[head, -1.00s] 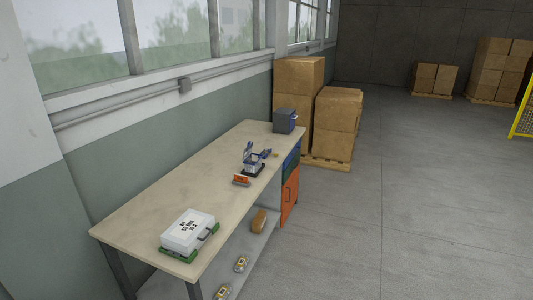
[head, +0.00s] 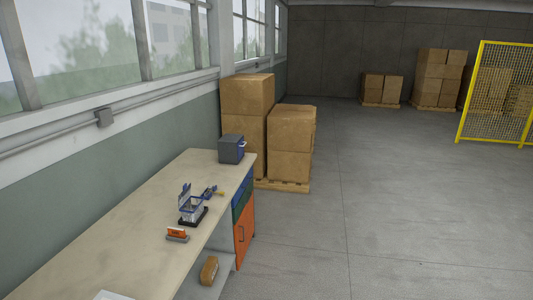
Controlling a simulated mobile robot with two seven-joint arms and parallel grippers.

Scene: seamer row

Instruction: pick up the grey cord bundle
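I cannot make out a grey cord bundle in the head view. The long workbench (head: 120,248) runs along the wall at the left. On it stand a small blue and grey device (head: 190,207) on a dark base and an orange item with a grey base (head: 177,234). Neither of my grippers is in view.
A brown item (head: 209,270) lies on the shelf under the bench, beside an orange cabinet door (head: 244,236). Stacked cartons (head: 290,150) on a pallet stand beyond the bench. A yellow mesh fence (head: 495,95) is at the right. The floor (head: 400,220) between is clear.

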